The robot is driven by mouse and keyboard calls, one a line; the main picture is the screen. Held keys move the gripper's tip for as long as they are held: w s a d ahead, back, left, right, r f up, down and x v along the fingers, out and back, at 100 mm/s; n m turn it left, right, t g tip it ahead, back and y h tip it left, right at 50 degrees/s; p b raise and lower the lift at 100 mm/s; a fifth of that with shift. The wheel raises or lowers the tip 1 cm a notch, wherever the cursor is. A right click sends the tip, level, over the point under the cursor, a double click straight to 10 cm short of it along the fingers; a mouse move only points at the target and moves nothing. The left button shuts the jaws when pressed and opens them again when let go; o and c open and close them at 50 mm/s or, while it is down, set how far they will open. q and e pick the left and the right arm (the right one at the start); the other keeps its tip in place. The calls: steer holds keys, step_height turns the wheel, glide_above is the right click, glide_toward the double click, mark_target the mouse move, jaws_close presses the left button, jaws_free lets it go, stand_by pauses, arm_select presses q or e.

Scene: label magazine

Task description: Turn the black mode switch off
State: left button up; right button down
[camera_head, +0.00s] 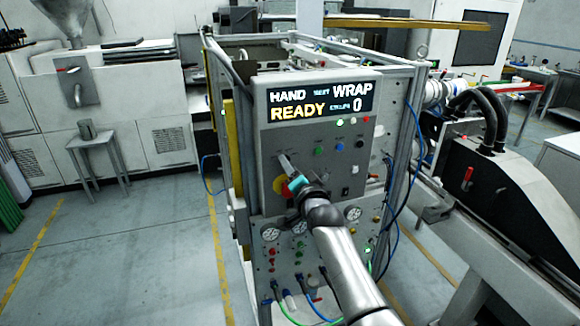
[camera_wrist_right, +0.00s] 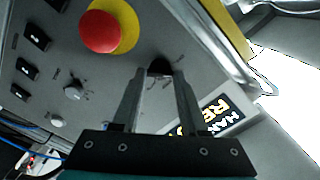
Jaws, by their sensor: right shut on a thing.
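The black mode switch (camera_wrist_right: 159,67) is a small dark knob on the grey panel, seen in the right wrist view. My right gripper (camera_wrist_right: 158,76) has its two fingers on either side of the knob, shut on it. In the head view my right gripper (camera_head: 284,160) reaches the left part of the panel (camera_head: 270,140), and its fingers hide the switch. The display (camera_head: 315,99) above reads HAND, WRAP, READY and 0. My left gripper is not in view.
A red mushroom button (camera_wrist_right: 100,27) on a yellow disc sits close beside the switch. Other small knobs and black rockers line the panel. Pressure gauges (camera_head: 270,232) and hoses (camera_head: 285,308) are below. The floor to the left (camera_head: 130,250) is clear.

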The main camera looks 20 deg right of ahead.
steer(key=n+p, duration=0.1)
steer(key=n, duration=0.4)
steer(key=shift+n, duration=0.7)
steer(key=shift+c, duration=2.2)
jaws_free()
steer(key=s, duration=1.5)
steer(key=shift+s+d+b, duration=0.15)
steer(key=shift+d+b, duration=0.1)
steer(key=shift+b, duration=0.1)
